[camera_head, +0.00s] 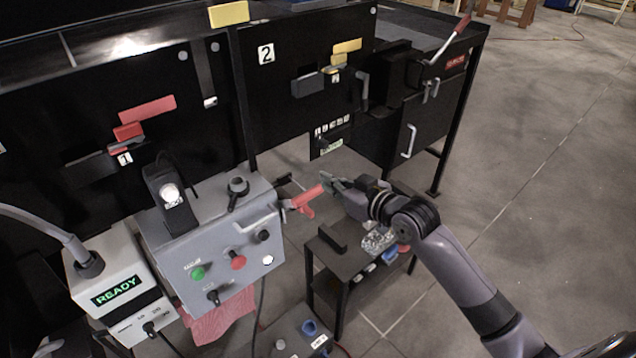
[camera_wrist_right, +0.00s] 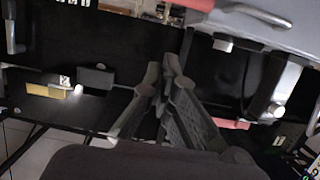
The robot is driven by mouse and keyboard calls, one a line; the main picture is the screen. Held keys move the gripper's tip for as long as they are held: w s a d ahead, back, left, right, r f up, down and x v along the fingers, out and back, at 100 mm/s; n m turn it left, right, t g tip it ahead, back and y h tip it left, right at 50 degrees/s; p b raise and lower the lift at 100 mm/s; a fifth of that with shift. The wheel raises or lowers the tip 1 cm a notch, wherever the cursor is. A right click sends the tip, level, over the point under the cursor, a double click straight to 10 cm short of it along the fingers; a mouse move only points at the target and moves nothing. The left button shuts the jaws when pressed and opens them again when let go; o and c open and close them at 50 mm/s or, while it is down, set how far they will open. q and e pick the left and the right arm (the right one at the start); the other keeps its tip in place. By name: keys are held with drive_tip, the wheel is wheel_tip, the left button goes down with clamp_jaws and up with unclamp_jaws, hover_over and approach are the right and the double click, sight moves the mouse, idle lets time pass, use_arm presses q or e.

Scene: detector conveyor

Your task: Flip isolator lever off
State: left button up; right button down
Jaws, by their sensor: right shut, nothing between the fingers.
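The isolator lever appears to be the red handle (camera_head: 306,200) on the right side of the grey control box (camera_head: 205,245). It sticks out to the right, with one branch angled up and one down. My right gripper (camera_head: 330,181) is shut and empty, its tips close to the upper end of the red handle. I cannot tell if they touch. In the right wrist view my two fingers (camera_wrist_right: 162,68) are together with nothing between them. A red piece (camera_wrist_right: 195,4) shows at the top edge there, beside the grey box (camera_wrist_right: 280,22). My left gripper is not in view.
Black machine panels (camera_head: 290,110) stand behind the box. Another lever with a red grip (camera_head: 460,26) is at the upper right. A small black table (camera_head: 340,262) stands below my right arm. A white READY display unit (camera_head: 115,285) is at left. Open floor lies right.

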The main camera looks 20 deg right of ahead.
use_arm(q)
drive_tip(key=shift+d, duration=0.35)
use_arm(e)
drive_tip(key=shift+w+r, duration=0.1)
drive_tip(key=shift+w, duration=0.1)
drive_tip(key=p, duration=0.2)
hover_over(310, 191)
drive_tip(key=w, duration=0.2)
wheel_tip(310, 191, down, 2)
drive_tip(key=f, duration=0.1)
drive_tip(key=s+f, duration=0.1)
drive_tip(key=f+p, duration=0.1)
drive_tip(key=shift+s, duration=0.3)
drive_tip(key=shift+s+d+f, duration=0.1)
drive_tip(key=shift+s+f, duration=0.25)
drive_tip(key=shift+f, duration=0.05)
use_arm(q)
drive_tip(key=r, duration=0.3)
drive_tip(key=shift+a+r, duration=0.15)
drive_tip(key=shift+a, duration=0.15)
use_arm(e)
drive_tip(key=shift+w, duration=0.1)
